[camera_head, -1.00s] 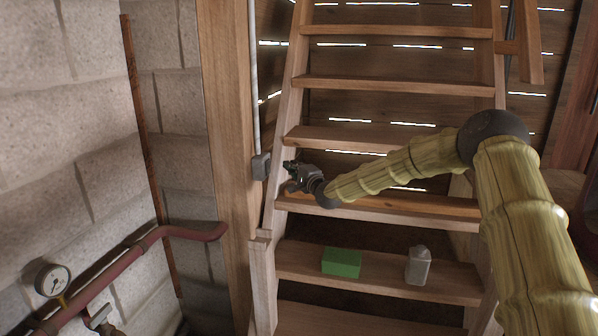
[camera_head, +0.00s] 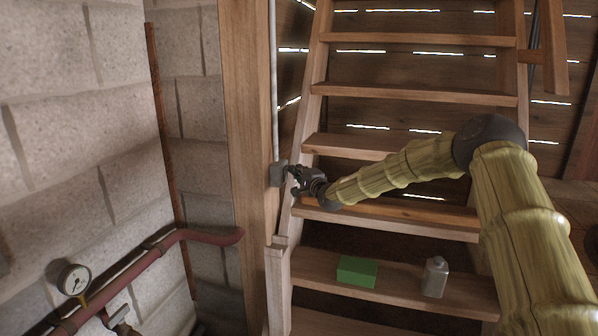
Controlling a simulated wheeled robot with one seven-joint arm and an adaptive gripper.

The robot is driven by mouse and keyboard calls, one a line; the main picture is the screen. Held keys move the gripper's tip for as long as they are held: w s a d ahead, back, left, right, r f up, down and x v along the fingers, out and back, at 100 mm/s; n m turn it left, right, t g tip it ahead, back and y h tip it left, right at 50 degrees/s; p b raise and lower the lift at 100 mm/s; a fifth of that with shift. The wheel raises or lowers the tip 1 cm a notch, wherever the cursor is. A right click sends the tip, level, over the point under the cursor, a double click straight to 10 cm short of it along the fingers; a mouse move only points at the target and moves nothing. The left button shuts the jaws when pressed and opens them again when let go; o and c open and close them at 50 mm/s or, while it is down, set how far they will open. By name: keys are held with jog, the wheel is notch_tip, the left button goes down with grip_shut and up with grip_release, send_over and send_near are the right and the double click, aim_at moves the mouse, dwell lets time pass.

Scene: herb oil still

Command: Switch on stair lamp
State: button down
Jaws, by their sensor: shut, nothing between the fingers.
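A small grey switch box (camera_head: 278,173) is fixed on the wooden post (camera_head: 247,130) left of the stairs, with a pale conduit (camera_head: 273,80) running up from it. My gripper (camera_head: 293,177) is shut and empty, just right of the box, its tips very close to it. I cannot tell whether they touch. The switch's lever or button is too small or hidden to make out. No lamp can be made out in view.
Wooden stairs (camera_head: 420,93) rise behind my arm. A green block (camera_head: 357,271) and a grey metal flask (camera_head: 435,278) stand on a low tread. A red pipe (camera_head: 130,274) with a round gauge (camera_head: 73,280) runs along the block wall at left.

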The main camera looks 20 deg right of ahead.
jog(key=s+d+r+b, duration=0.1)
jog(key=s+d, duration=0.3)
jog(key=s, duration=0.8)
jog(key=shift+d+r, duration=0.35)
jog(key=shift+r, duration=0.05)
dwell(0.3)
